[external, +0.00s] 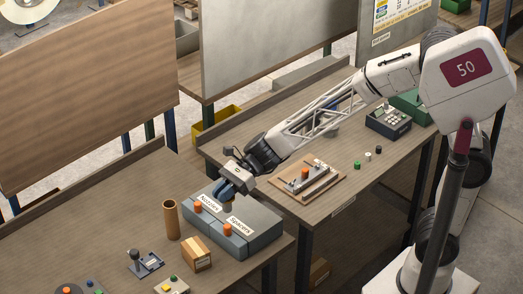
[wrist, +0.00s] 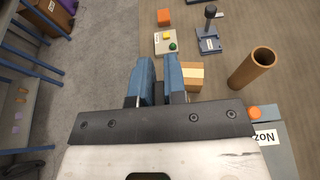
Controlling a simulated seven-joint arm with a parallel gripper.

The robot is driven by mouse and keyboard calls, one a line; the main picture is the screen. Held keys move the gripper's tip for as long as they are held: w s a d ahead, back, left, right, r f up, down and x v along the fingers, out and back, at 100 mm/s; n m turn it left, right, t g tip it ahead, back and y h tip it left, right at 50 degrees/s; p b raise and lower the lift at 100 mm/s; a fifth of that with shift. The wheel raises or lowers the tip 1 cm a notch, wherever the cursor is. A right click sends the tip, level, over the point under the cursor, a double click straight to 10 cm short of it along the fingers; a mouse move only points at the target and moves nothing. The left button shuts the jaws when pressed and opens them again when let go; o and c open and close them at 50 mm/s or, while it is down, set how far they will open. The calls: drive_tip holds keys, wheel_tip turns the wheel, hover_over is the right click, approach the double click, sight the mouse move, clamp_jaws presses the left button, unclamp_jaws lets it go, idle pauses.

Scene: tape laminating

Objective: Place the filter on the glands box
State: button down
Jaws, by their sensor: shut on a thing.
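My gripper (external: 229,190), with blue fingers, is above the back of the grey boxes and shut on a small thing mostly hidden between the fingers. In the wrist view the two fingers (wrist: 160,82) stand close together, and I cannot make out what they hold. I cannot identify the filter for certain. The grey boxes carry orange knobs and the labels "Nozzles" (external: 208,203) and "Spacers" (external: 240,225). The Nozzles box also shows in the wrist view (wrist: 278,153). I see no box labelled glands.
A brown tube (external: 171,220) stands left of the boxes, with a cardboard box (external: 197,253) in front. A small lever fixture (external: 145,262) and a button panel (external: 172,285) are nearby. A wooden board with parts (external: 307,181) lies on the other table, across a gap.

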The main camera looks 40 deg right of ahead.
drive_tip(key=s+d+f, duration=0.1)
drive_tip(key=s+f, duration=0.5)
drive_tip(key=s, duration=0.1)
idle(0.6)
drive_tip(key=w+a+f, duration=0.1)
drive_tip(key=w+a, duration=0.9)
drive_tip(key=a, duration=0.1)
drive_tip(key=shift+w+a+f, duration=0.15)
drive_tip(key=shift+w+a, duration=0.15)
drive_tip(key=shift+w, duration=0.05)
idle(0.4)
drive_tip(key=shift+f, duration=0.15)
drive_tip(key=shift+f, duration=1.65)
drive_tip(key=shift+f, duration=0.15)
